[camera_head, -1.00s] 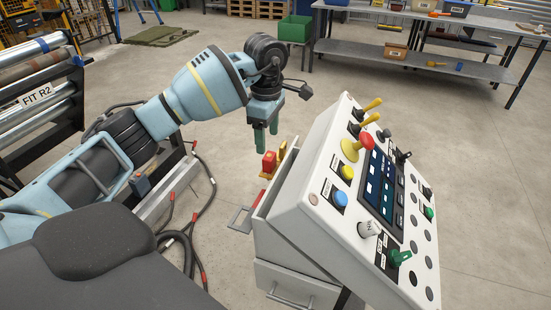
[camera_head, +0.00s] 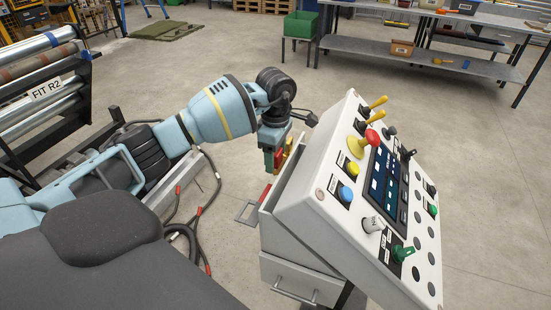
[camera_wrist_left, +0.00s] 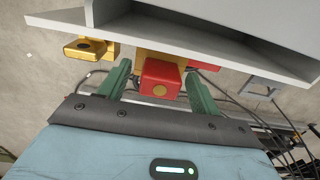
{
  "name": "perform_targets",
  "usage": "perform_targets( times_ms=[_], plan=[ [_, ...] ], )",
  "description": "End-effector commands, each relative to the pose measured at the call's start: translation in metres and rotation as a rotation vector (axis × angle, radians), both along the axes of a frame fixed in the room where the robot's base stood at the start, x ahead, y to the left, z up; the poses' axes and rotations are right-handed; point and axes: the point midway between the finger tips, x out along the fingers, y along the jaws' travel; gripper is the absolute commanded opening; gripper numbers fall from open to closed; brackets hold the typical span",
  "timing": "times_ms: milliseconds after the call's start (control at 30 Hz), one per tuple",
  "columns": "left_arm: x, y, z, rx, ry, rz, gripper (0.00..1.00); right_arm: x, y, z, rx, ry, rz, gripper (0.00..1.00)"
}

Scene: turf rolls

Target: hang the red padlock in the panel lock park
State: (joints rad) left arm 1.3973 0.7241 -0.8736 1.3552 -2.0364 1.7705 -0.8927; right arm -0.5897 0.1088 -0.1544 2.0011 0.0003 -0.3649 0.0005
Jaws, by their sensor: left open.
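The red padlock (camera_wrist_left: 160,78) sits between the two green fingers of my left gripper (camera_wrist_left: 157,82) in the left wrist view. The fingers stand open on either side of it, with a visible gap at each side. In the head view the same gripper (camera_head: 272,160) is lowered at the left side of the control panel (camera_head: 313,180), with a bit of the red padlock showing by the fingers. A yellow padlock (camera_wrist_left: 90,48) hangs left of the red one in the wrist view. I cannot pick out the lock park with certainty. My right gripper is out of view.
The slanted panel face carries a red mushroom button (camera_head: 372,136), several coloured buttons and levers. A grey drawer (camera_head: 295,280) is below. Cables (camera_head: 190,225) lie on the floor to the left. A roll rack (camera_head: 45,90) stands farther left. A grey bench (camera_head: 430,65) stands behind.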

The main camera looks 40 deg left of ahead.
Motion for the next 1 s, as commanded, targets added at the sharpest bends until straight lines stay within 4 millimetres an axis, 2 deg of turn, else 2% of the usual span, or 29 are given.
perform_targets(
  times_ms=[167,500,567,833,1000],
  plan=[
    [0.0,0.0,0.0,-0.001,-0.001,0.0,0.64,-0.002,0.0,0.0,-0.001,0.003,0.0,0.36],
    [0.0,0.0,0.0,-0.001,0.0,0.0,0.19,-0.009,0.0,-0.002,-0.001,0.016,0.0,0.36],
    [0.0,0.0,0.001,-0.001,-0.001,0.0,0.13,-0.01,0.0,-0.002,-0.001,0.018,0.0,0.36],
    [0.001,0.0,0.004,-0.001,-0.002,0.0,0.13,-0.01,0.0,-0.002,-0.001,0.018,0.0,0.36],
    [0.001,0.0,0.027,-0.001,-0.005,-0.001,0.13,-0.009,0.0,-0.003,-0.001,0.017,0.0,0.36]
  ],
)
